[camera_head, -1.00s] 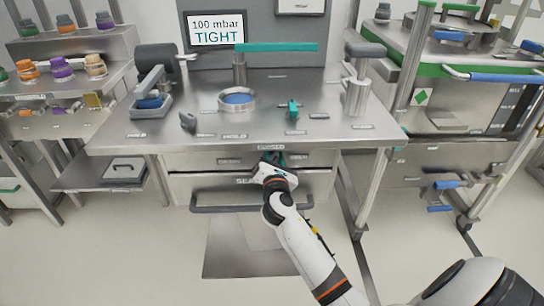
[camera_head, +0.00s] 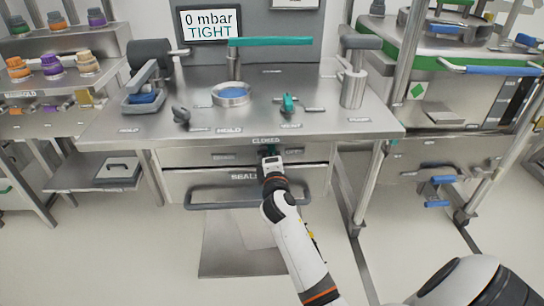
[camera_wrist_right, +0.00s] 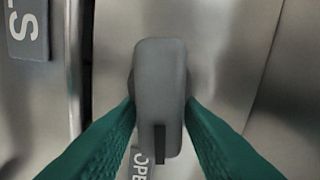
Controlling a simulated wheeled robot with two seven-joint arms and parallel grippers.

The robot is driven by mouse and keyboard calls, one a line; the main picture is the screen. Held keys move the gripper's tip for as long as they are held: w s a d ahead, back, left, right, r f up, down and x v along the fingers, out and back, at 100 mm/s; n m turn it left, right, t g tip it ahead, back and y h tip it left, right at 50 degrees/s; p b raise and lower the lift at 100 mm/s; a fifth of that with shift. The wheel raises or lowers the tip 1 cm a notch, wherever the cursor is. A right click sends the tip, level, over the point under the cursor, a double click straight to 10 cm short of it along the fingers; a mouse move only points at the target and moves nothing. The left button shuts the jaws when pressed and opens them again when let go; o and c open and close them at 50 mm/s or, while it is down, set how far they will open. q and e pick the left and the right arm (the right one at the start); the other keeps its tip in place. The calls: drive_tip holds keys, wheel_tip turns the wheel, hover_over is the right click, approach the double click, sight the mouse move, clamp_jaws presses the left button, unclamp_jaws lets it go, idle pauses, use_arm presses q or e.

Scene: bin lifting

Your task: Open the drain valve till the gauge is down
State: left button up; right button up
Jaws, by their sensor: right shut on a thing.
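The gauge screen (camera_head: 209,25) at the back of the bench reads "0 mbar" with "TIGHT" below it. My right gripper (camera_head: 268,153) is at the bench's front panel, just below the "CLOSED" label (camera_head: 266,141). In the right wrist view its two green fingers are shut on a grey valve handle (camera_wrist_right: 160,80), one on each side. Part of an "OPEN" label (camera_wrist_right: 141,163) shows near the handle's lower end. In the head view the gripper and wrist hide the handle. My left gripper is not in view.
The steel bench (camera_head: 205,130) carries a blue-centred ring (camera_head: 231,94), a small green valve (camera_head: 288,104) and a green bar (camera_head: 270,42). A drawer handle (camera_head: 210,200) runs below the panel. Shelves with coloured caps stand left, and a green-edged rack stands right.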

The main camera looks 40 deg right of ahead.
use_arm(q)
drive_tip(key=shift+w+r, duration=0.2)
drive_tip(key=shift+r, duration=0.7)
use_arm(e)
drive_tip(key=shift+f+m, duration=0.2)
drive_tip(key=shift+m, duration=0.7)
drive_tip(key=o, duration=0.7)
drive_tip(key=shift+o, duration=0.2)
